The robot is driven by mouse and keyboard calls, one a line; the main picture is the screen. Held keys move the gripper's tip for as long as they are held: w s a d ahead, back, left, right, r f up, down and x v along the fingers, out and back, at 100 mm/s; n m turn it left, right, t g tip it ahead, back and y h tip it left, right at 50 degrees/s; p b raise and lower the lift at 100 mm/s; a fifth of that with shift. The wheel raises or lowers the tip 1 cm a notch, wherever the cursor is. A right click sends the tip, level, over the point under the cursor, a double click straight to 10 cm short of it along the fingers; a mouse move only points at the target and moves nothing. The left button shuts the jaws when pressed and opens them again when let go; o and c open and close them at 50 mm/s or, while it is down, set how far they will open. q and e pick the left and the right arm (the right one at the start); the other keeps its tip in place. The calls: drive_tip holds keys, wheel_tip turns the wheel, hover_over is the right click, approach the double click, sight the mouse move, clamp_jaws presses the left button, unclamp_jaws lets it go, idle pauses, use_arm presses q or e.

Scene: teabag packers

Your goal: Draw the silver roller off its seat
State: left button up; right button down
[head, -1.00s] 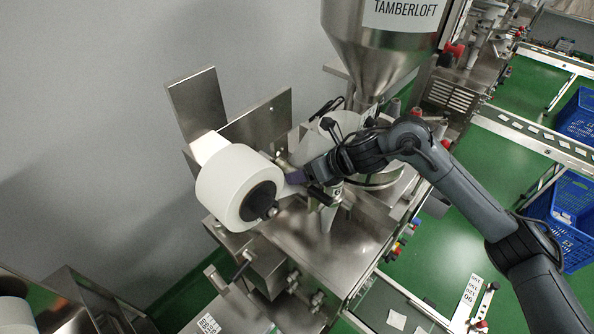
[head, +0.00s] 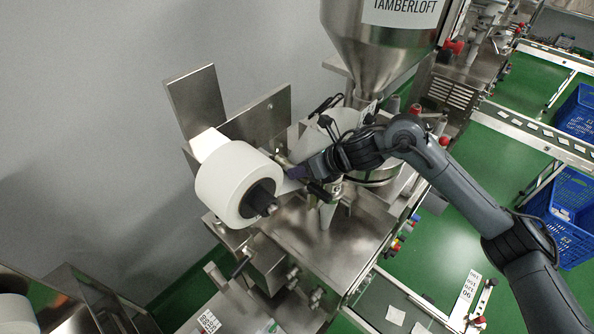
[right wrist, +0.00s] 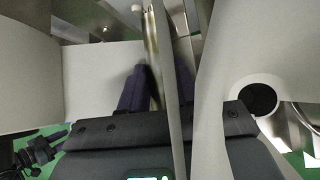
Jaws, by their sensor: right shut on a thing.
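The silver roller (right wrist: 152,45) shows in the right wrist view as a shiny, slightly brassy upright rod. My right gripper (right wrist: 158,85) has its dark fingers on either side of it and is shut on it. In the head view the right gripper (head: 298,173) reaches in from the right, just right of the big white paper roll (head: 228,180). The roller is small and mostly hidden there. Whether it still touches its seat is not clear. My left gripper is not in view.
A steel hopper (head: 380,45) stands above and behind the gripper. Upright steel plates (head: 196,100) stand behind the paper roll. A bare steel deck (head: 310,245) lies below. A white paper web (right wrist: 105,85) runs beside the fingers, and a thin strip (right wrist: 172,120) crosses close to the wrist camera.

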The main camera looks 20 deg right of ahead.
drive_tip(key=shift+r+b, duration=0.3)
drive_tip(key=shift+r, duration=0.2)
drive_tip(key=r, duration=0.1)
drive_tip(key=r+b, duration=0.1)
drive_tip(key=r, duration=0.1)
drive_tip(key=shift+s+d, duration=0.1)
drive_tip(key=shift+d, duration=0.1)
drive_tip(key=s+d+r+b, duration=0.2)
drive_tip(key=s+d+r, duration=0.4)
drive_tip(key=d, duration=0.3)
drive_tip(key=shift+d+r+b, duration=0.25)
drive_tip(key=shift+r+b, duration=0.05)
drive_tip(key=shift+r, duration=0.15)
drive_tip(key=shift+s, duration=0.1)
